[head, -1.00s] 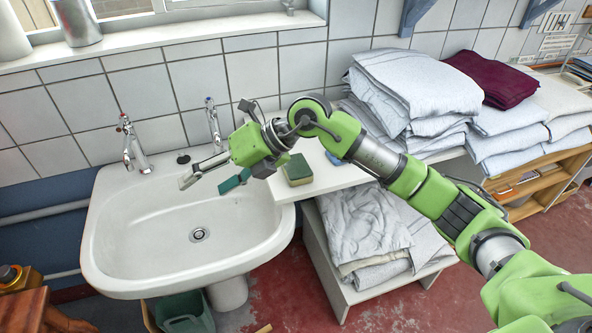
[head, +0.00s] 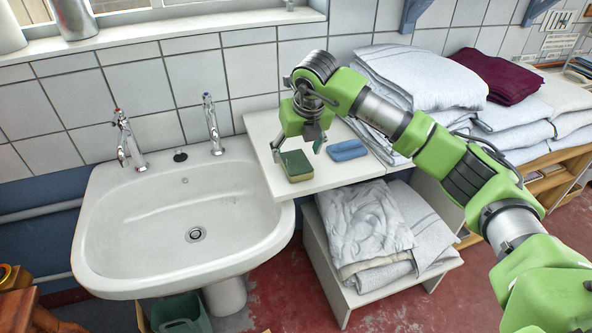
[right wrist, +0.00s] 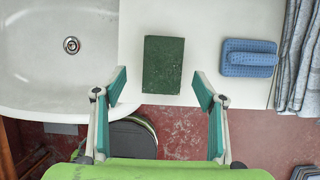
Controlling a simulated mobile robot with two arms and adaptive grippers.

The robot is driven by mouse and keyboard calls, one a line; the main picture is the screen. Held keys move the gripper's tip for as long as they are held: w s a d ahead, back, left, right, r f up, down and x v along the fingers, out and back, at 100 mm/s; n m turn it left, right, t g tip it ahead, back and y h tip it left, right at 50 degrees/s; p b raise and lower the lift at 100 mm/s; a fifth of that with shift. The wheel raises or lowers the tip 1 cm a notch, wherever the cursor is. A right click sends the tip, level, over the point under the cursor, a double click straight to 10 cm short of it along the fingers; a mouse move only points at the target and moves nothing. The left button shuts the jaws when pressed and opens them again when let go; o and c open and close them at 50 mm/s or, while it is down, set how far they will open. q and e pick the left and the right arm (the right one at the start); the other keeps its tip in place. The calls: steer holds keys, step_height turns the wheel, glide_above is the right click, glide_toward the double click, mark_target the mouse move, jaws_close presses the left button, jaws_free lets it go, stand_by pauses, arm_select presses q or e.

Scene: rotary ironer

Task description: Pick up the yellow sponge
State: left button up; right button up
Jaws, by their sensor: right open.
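The yellow sponge (head: 296,166) lies flat on the white shelf top beside the sink; its upper face is dark green and a yellow edge shows below. In the right wrist view the sponge (right wrist: 162,64) shows only its green face, centred between and ahead of the fingers. My right gripper (head: 298,150) points down above the sponge, with its fingers apart on either side. In the right wrist view the gripper (right wrist: 160,78) is open and empty, with teal finger pads. My left gripper is not in view.
A blue brush or scrubber (head: 346,150) lies on the shelf top (head: 332,174) just right of the sponge. The white sink (head: 180,220) adjoins on the left. Folded towels (head: 420,82) are stacked behind right, and folded cloth (head: 365,220) lies on the lower shelf.

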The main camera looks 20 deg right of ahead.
mark_target(297, 162)
steer(key=b+x, duration=0.1)
steer(key=x, duration=0.1)
steer(key=b+x, duration=0.1)
steer(key=x, duration=0.2)
steer(key=shift+s+d+f, duration=0.1)
steer(key=shift+s+d, duration=0.1)
steer(key=shift+d, duration=0.05)
steer(key=shift+w, duration=0.15)
steer(key=shift+f+b, duration=0.25)
steer(key=shift+b, duration=0.1)
steer(key=c, duration=0.8)
